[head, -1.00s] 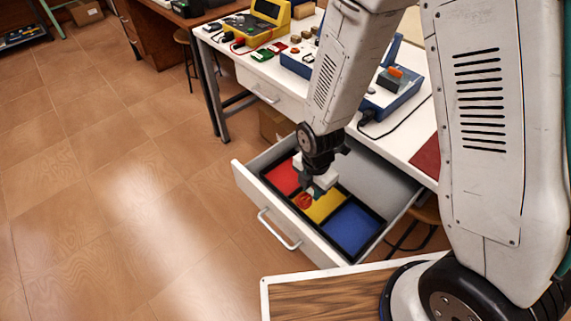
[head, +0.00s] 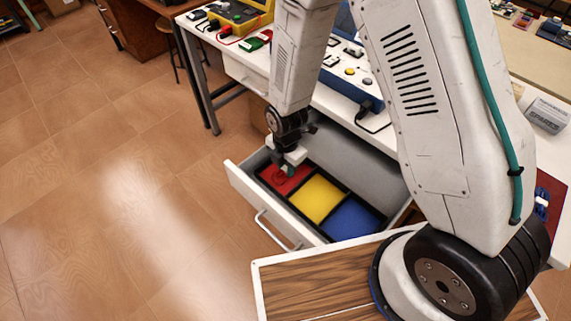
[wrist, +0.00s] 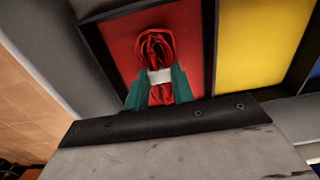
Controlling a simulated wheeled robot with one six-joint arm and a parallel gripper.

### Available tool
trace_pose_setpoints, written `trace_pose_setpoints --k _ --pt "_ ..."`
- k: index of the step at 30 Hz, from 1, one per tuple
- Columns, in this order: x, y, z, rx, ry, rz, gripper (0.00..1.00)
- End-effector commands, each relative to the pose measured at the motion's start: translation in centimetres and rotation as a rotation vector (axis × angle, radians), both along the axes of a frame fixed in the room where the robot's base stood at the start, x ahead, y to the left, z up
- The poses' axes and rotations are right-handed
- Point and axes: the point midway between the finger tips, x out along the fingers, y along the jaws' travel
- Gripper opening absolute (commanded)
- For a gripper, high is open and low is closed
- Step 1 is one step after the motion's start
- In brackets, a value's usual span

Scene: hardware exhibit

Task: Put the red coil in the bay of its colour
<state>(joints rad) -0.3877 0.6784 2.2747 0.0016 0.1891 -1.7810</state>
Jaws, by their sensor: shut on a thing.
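The red coil (wrist: 155,50) has a pale band around its middle. My gripper (wrist: 156,90) has green fingers shut on the coil at that band. In the wrist view the coil lies over the red bay (wrist: 112,40) of the drawer tray. In the head view my gripper (head: 286,168) is at the red bay (head: 272,184), with the coil hard to tell from the red floor. I cannot tell whether the coil touches the bay floor. The yellow bay (head: 317,199) is in the middle and the blue bay (head: 354,220) at the right.
The open drawer (head: 240,180) holds the tray, with bare grey drawer floor behind it. The white bench top (head: 340,105) above carries instruments, including a blue device (head: 350,80). A wood-topped surface with a white edge (head: 320,285) is in front.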

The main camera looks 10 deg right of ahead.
Motion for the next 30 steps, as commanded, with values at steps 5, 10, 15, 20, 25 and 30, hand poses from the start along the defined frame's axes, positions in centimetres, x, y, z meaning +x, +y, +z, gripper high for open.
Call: trace_pose_setpoints --k 5,10,15,20,25,30 --pt "0.0 0.0 0.1 0.001 -0.001 -0.001 0.0" --pt "0.0 -0.1 -0.3 0.001 -0.001 -0.002 0.3" --pt "0.1 -0.2 -0.2 0.001 -0.001 -0.003 0.46" --pt "0.1 -0.2 -0.2 0.001 -0.001 -0.004 0.46" --pt "0.1 -0.2 0.9 0.001 -0.002 -0.004 0.46" --pt "0.2 -0.2 4.0 0.003 -0.006 -0.004 0.46"
